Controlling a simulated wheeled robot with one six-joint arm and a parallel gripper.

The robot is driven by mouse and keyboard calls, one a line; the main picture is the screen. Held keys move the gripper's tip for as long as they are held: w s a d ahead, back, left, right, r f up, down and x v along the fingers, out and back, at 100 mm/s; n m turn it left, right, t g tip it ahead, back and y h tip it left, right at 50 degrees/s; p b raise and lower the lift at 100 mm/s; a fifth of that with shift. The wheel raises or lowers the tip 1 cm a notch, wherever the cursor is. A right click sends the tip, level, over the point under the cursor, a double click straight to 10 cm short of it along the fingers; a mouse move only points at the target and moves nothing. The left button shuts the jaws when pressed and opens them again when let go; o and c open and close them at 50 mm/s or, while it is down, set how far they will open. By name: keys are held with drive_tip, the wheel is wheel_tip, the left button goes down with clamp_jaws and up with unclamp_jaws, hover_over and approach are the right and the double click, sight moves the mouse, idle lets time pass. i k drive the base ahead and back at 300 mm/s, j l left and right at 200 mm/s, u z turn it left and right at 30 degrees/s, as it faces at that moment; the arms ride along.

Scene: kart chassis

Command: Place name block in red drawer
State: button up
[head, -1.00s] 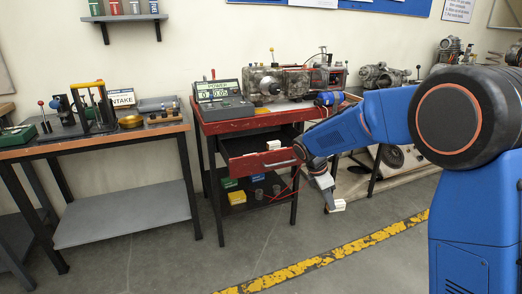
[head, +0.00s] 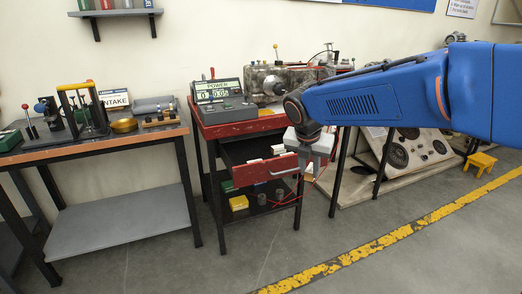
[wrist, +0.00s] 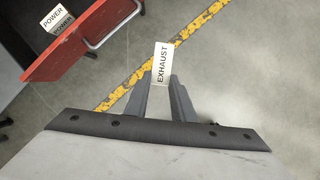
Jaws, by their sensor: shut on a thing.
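My gripper (wrist: 163,84) is shut on a white block lettered EXHAUST (wrist: 162,62) in the wrist view. The red drawer (wrist: 88,40) is pulled open at the upper left there, apart from the held block. A white block lettered POWER (wrist: 56,19) sits in the drawer. In the head view the red drawer (head: 262,177) sticks out of the red bench, with small white blocks at its opening. My gripper (head: 313,160) hangs at the drawer's right end, in front of it. The held block cannot be made out clearly in the head view.
A POWER display (head: 218,92) and an engine unit (head: 275,82) stand on the red bench. A yellow box (head: 238,203) lies on its lower shelf. A wooden-topped table (head: 95,147) stands at left. A yellow stool (head: 481,162) is at right. Floor in front is open.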

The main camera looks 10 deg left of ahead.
sight(265, 152)
drive_tip(key=i+j, duration=1)
